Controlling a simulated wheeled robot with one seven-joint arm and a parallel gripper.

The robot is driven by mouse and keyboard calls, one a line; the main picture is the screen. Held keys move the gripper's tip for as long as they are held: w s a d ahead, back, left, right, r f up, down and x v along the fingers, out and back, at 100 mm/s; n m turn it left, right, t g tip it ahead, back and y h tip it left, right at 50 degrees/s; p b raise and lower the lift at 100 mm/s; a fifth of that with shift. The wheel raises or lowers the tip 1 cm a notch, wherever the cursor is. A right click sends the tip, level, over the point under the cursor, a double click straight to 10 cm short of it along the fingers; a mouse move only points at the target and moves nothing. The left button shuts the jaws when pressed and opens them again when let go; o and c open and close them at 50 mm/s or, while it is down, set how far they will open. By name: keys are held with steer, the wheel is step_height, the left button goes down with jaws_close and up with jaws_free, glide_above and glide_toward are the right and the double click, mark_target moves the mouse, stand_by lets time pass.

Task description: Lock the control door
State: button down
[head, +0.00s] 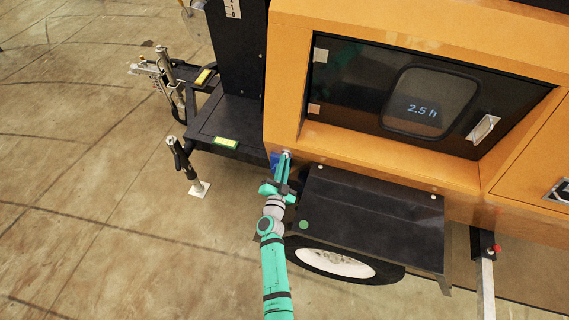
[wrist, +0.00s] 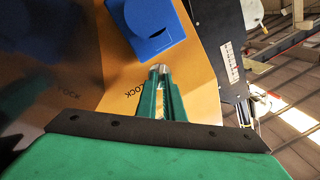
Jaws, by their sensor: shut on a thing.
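The control door (head: 365,85) is a dark panel with a rounded window, set in the orange housing. It looks closed, with a pale latch (head: 484,128) at its right side. My gripper (head: 286,156) is at the housing's lower left corner, well left of and below that latch. In the wrist view my gripper (wrist: 160,72) has its green fingers close together on a small grey metal piece (wrist: 159,68) in front of the orange panel. The lettering "LOCK" shows beside the fingers. A blue block (wrist: 153,27) sits just above the tips. The fingers partly hide the metal piece.
A black fender (head: 370,215) over a wheel (head: 335,263) lies right of my arm. A black frame (head: 225,125) with yellow markers and a jack leg (head: 188,165) stands to the left. Open floor (head: 80,220) lies farther left.

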steer(key=shift+w+d+r, duration=0.15)
steer(key=shift+w+r, duration=0.05)
steer(key=shift+r, duration=0.05)
steer(key=c, duration=1.9)
jaws_free()
steer(key=shift+o, duration=0.2)
steer(key=shift+w+a+r, duration=0.1)
steer(key=shift+a, duration=0.1)
steer(key=shift+s+f, duration=0.2)
steer(key=shift+f, duration=0.05)
steer(key=s+a, duration=0.1)
steer(key=s, duration=0.6)
steer(key=shift+s+a, duration=0.15)
steer(key=shift+f, duration=0.1)
